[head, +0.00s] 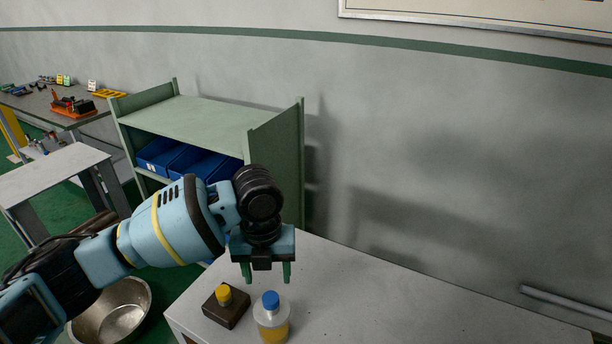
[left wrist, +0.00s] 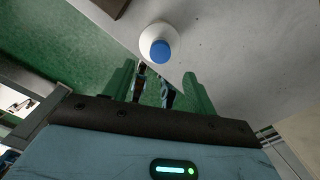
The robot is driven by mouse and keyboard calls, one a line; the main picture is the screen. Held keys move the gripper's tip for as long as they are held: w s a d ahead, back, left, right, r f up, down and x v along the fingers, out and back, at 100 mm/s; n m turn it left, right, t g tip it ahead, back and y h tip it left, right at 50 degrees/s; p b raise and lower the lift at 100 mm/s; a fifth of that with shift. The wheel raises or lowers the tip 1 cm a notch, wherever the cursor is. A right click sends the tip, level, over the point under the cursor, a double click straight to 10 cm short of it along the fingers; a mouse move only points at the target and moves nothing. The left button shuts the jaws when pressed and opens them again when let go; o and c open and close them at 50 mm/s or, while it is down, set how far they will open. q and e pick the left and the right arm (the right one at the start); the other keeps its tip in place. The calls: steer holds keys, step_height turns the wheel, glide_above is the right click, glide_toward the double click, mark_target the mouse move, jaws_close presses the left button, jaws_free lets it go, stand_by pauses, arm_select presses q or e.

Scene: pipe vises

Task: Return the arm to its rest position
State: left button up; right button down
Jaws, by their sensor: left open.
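My left gripper (head: 266,273) hangs pointing down above the near left part of the grey table (head: 400,300). Its two green fingers are apart, with nothing seen between them. In the left wrist view the open fingers (left wrist: 165,88) also show. A clear bottle with yellow liquid and a blue cap (head: 271,318) stands upright on the table, close to the fingers in the picture. Its blue cap and pale top show in the left wrist view (left wrist: 159,48), beyond the fingertips. My right gripper is in neither view.
A dark block with a yellow knob (head: 226,305) sits on the table left of the bottle. A green shelf (head: 215,125) with blue bins stands behind. A metal bowl (head: 112,312) is at the lower left.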

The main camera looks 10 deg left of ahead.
arm_select(q)
steer(key=s+d+f+n+h, duration=0.2)
steer(key=s+d+f+n, duration=0.1)
steer(key=s+f+n, duration=0.4)
steer(key=s+d+f+n+h, duration=0.2)
steer(key=s+d+f+n, duration=0.2)
steer(key=s+f+n, duration=0.3)
steer(key=s+a+f+n+t+y, duration=0.1)
steer(key=s+a+f+n+y, duration=0.1)
steer(key=s+a+n, duration=0.7)
steer(key=s+a+f+n+y, duration=0.2)
steer(key=s+a+n, duration=0.65)
steer(key=s, duration=0.35)
steer(key=w+d+f+t+h, duration=0.2)
steer(key=w+f+t, duration=0.4)
steer(key=f, duration=0.4)
steer(key=shift+w+d+t, duration=0.35)
steer(key=shift+d+t, duration=0.55)
steer(key=shift+f+n, duration=0.1)
steer(key=shift+n, duration=0.15)
steer(key=shift+s, duration=0.15)
